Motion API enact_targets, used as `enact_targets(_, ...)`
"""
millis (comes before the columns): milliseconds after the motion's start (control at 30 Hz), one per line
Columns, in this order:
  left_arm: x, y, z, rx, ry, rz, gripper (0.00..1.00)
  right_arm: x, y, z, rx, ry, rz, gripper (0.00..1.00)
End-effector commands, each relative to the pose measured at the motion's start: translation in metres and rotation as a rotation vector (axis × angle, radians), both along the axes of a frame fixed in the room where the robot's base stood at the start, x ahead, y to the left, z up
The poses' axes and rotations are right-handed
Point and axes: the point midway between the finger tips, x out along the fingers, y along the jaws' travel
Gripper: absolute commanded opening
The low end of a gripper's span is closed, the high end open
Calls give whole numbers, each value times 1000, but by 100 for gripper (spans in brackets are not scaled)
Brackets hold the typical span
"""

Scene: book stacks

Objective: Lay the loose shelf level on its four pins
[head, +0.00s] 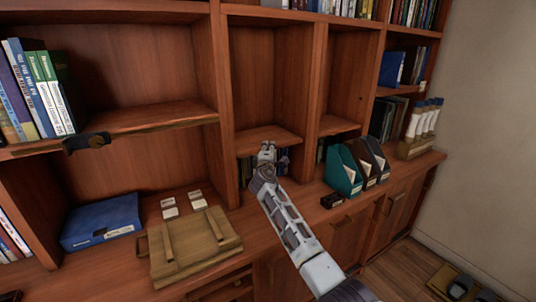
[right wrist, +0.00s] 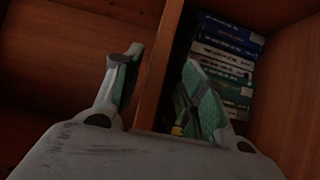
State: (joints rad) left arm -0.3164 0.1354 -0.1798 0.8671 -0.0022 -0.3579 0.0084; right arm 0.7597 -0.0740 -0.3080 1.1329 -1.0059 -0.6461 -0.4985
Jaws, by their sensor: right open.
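A short reddish-brown shelf board (head: 266,136) spans the narrow middle bay of the bookcase. I take it to be the loose shelf. I cannot see its pins or tell whether it sits level on them. My right gripper (head: 268,148) is at its front edge. In the right wrist view the gripper (right wrist: 155,90) is open, its fingers apart, with a wooden edge (right wrist: 158,70) running between them. I cannot tell whether either finger touches the wood. My left gripper is not in view.
Books (right wrist: 222,62) stand close by in the bay below the board. Teal and dark file holders (head: 343,170) stand right of my arm. On the counter at left are a wooden case (head: 190,246), a blue binder (head: 103,220) and small white cards (head: 170,213).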

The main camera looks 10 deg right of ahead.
Motion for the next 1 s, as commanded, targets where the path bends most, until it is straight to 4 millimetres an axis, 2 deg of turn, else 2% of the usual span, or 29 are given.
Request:
enact_targets(367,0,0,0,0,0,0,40,-12,3,2,1,-4,0,41)
enact_targets(1000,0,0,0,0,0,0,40,-60,16,1,1,-5,2,41)
